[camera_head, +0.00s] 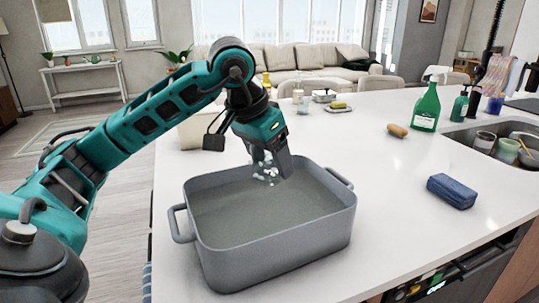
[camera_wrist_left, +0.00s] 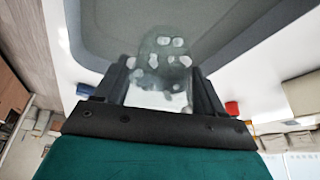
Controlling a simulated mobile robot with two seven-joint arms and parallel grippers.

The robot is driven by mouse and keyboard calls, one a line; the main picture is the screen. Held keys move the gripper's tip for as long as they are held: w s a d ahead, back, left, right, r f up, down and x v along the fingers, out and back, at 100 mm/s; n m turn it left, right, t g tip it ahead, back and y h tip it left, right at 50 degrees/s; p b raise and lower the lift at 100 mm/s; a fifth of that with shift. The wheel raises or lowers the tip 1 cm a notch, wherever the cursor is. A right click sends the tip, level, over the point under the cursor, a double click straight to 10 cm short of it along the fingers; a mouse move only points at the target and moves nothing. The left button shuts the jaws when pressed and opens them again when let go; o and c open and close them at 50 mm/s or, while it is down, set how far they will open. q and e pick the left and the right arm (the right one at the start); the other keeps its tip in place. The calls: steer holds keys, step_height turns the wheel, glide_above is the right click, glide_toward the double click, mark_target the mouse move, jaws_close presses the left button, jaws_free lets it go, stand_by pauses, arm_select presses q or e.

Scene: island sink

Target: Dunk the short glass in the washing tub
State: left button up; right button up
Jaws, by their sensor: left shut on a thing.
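The washing tub (camera_head: 270,249) is a grey rectangular basin with two side handles, standing on the white island. It holds greyish water. My left gripper (camera_head: 268,168) is above the far part of the tub, pointing down, and is shut on the short glass (camera_head: 263,177). The glass is clear with whitish spots and is partly hidden by the gripper. In the left wrist view the glass (camera_wrist_left: 166,55) sits between the two fingers, over the grey tub interior. I cannot tell whether its lower end touches the water. My right gripper is not in view.
A blue sponge or cloth block (camera_head: 452,191) lies right of the tub. A green bottle (camera_head: 426,107) and a small brown object (camera_head: 397,131) stand or lie farther back. The sink (camera_head: 502,142) holds dishes at the right. The counter between is clear.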

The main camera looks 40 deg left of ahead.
mark_target(270, 173)
arm_select(q)
step_height(270, 173, down, 3)
steer(key=shift+f+b, duration=0.15)
steer(key=shift+b, duration=1.05)
step_height(270, 173, down, 4)
steer(key=b, duration=0.3)
steer(key=shift+f+b, duration=0.85)
steer(key=shift+b, duration=0.1)
steer(key=shift+f+b, duration=1.15)
steer(key=shift+f, duration=0.3)
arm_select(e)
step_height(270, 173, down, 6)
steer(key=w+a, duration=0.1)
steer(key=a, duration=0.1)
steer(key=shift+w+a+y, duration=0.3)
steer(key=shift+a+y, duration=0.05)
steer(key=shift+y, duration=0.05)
arm_select(q)
steer(key=shift+r, duration=0.15)
